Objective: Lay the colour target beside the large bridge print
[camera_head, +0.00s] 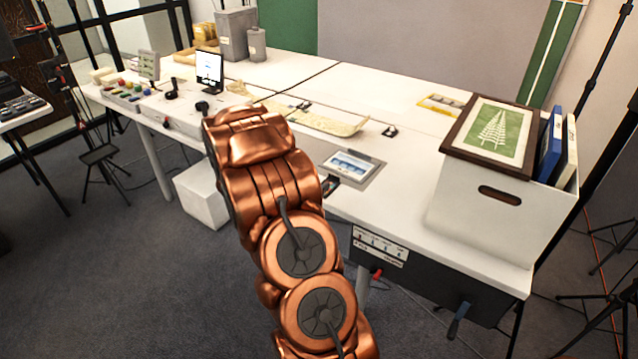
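A print with a blue picture in a grey mount (352,166) lies flat near the front edge of the table, just right of my copper arm. It may be the large bridge print, but its subject is too small to tell. A small dark piece with light and reddish patches (330,185) shows at the print's lower left, partly hidden by my arm. I cannot tell whether it is the colour target. My arm rises across the middle of the view. My gripper cannot be made out; the arm hides the area behind it.
A curled paper sheet (320,118), a yellow-edged item (440,104) and a small screen (209,68) are on the white table. Bare tabletop lies right of the blue print.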

